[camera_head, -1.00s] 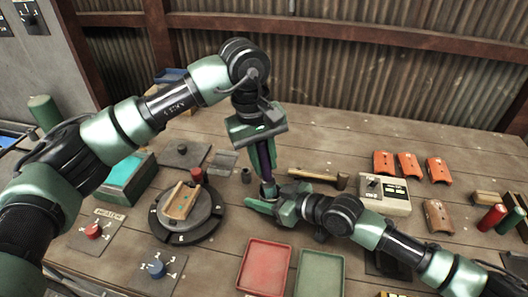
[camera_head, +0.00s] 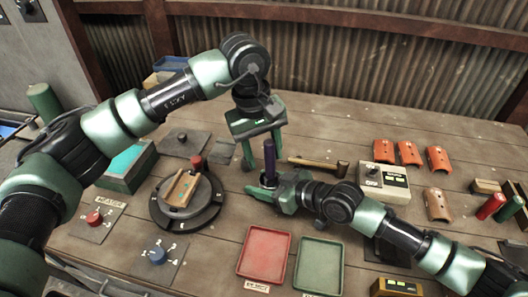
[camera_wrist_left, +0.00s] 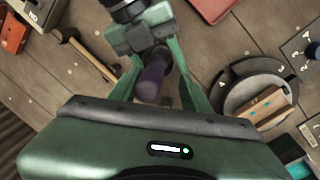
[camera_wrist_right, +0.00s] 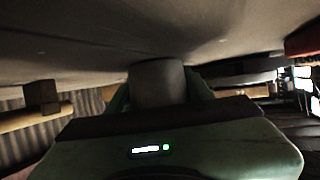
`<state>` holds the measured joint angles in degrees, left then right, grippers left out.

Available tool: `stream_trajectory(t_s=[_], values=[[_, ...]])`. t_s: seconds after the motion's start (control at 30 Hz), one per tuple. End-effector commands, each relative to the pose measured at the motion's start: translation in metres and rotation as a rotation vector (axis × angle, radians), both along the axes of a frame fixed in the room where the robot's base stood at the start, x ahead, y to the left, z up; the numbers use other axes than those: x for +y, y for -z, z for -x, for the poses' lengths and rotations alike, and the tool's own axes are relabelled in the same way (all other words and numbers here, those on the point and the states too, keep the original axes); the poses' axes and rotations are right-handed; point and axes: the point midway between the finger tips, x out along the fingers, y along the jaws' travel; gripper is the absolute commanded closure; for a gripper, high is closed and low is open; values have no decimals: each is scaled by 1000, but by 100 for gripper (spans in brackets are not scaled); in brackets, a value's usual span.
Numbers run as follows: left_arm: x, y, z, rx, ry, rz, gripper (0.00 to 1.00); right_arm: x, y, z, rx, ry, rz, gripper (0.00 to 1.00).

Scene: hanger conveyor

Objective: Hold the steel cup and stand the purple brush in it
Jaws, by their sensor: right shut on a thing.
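The purple brush (camera_head: 269,158) stands upright in the steel cup (camera_head: 268,181), of which only a small part shows in the head view. The brush also shows end-on in the left wrist view (camera_wrist_left: 153,80). My right gripper (camera_head: 262,187) is shut on the cup, with a finger on each side; the cup fills the space between the fingers in the right wrist view (camera_wrist_right: 157,83). My left gripper (camera_head: 262,160) is above the brush with its fingers spread wide. The brush is between them and apart from both.
A hammer (camera_head: 320,164) lies behind the cup. A round turntable (camera_head: 187,205) with a wooden piece is left of it. A red tray (camera_head: 264,252) and a green tray (camera_head: 319,265) lie in front. A switch box (camera_head: 384,184) stands to the right.

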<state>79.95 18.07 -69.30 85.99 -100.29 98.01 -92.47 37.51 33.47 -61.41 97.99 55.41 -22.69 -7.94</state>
Motion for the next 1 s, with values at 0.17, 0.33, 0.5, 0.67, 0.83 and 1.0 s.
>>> stream_trajectory(t_s=[0.17,0.33,0.5,0.67,0.83,1.0], values=[[1,-8,0,-1,0,1,53,0,0,0,0,0,0,92],[5,-39,1,-5,-1,1,53,0,0,0,0,0,0,92],[10,-76,3,-3,-1,1,53,0,0,0,0,0,0,92],[14,-102,4,-2,-1,0,53,0,0,0,0,0,0,92],[16,-116,6,0,0,0,53,0,0,0,0,0,0,92],[17,-119,6,0,0,0,53,0,0,0,0,0,0,92]])
